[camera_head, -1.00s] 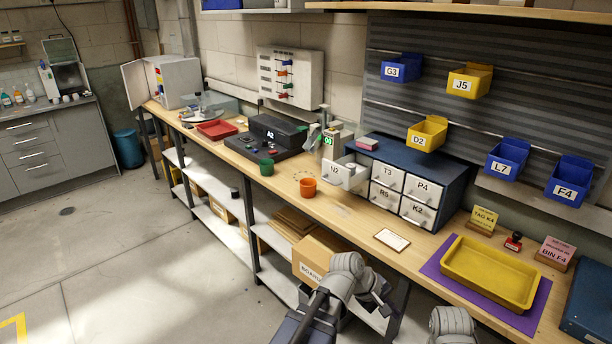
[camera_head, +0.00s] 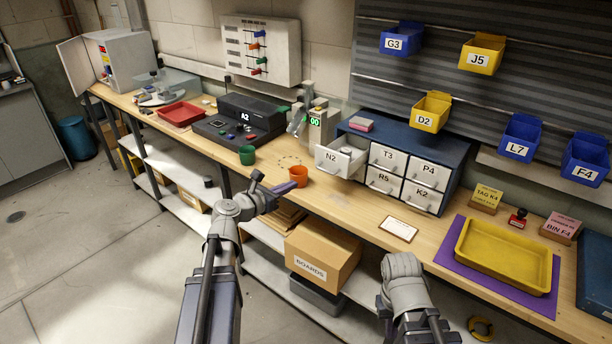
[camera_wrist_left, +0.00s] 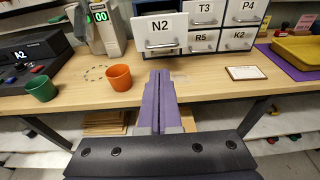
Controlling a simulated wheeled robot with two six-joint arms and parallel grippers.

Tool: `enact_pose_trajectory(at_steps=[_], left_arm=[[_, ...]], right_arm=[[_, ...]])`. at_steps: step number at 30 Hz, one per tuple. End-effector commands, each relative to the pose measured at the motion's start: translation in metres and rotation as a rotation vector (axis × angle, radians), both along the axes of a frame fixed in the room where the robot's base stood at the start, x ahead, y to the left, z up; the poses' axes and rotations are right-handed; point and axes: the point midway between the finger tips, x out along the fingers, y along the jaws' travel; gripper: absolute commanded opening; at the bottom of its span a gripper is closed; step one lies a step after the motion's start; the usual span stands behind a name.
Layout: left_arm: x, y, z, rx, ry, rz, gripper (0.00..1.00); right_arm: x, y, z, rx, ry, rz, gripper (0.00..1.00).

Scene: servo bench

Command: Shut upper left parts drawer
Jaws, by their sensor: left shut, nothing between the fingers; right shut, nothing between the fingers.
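The blue parts cabinet (camera_head: 408,145) stands on the bench with white labelled drawers. Its upper left drawer, N2 (camera_head: 331,161), is pulled out toward me, and its inside shows from above. In the left wrist view the N2 front (camera_wrist_left: 161,34) with its handle is straight ahead. My left gripper (camera_head: 303,172), with purple fingers, is shut and empty. It is near the bench's front edge, in front of and below N2, apart from it. Its fingers also show in the left wrist view (camera_wrist_left: 160,74).
Drawers T3 (camera_head: 387,157), P4 (camera_head: 428,175), R5 (camera_head: 383,180) and K2 (camera_head: 421,195) are closed. An orange cup (camera_head: 298,177) stands close to my left fingers, and a green cup (camera_head: 247,155) is further left. A white card (camera_head: 398,229) lies right of the clear bench front.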

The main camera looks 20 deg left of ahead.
Motion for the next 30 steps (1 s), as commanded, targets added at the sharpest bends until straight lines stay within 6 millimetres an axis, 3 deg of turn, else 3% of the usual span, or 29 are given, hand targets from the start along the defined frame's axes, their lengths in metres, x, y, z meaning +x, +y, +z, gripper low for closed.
enact_pose_trajectory(at_steps=[18,24,30], left_arm=[[0.103,-0.038,-0.025,0.005,0.0,-0.004,0.0],[0.12,-0.046,-0.029,0.003,0.001,-0.004,0.0],[0.125,-0.048,-0.03,0.003,0.001,-0.003,0.0]], right_arm=[[0.0,0.0,-0.025,0.0,0.0,0.0,0.0],[0.0,0.0,-0.028,0.0,0.0,0.0,0.0],[0.0,0.0,-0.029,0.0,0.0,0.0,0.0]])
